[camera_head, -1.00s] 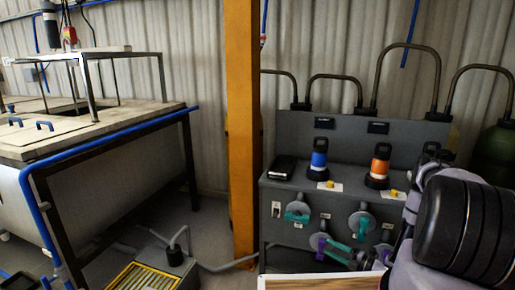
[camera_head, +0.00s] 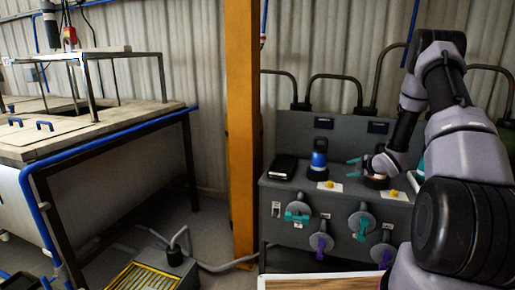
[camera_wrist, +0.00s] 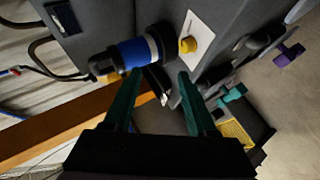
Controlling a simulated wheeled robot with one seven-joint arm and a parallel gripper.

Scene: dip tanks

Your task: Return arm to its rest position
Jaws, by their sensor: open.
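My gripper (camera_head: 355,169) is open, with two teal fingers apart and nothing visible between them. In the head view it is above the grey bench at the right, pointing left, just right of the blue-banded device (camera_head: 319,160). My arm (camera_head: 455,130) is bent up at the right side of the view. In the wrist view, the open fingers of my gripper (camera_wrist: 157,78) frame the area just below the blue-banded device (camera_wrist: 137,52). I cannot tell whether they touch it. The orange-banded device is mostly hidden behind my gripper and wrist.
The grey bench (camera_head: 285,193) has teal and purple valve handles on its front, a black box (camera_head: 283,167) on top and hoops behind. A yellow post (camera_head: 241,120) stands left of it. A tank table (camera_head: 90,139) is at left; a yellow grate (camera_head: 150,277) lies on the floor.

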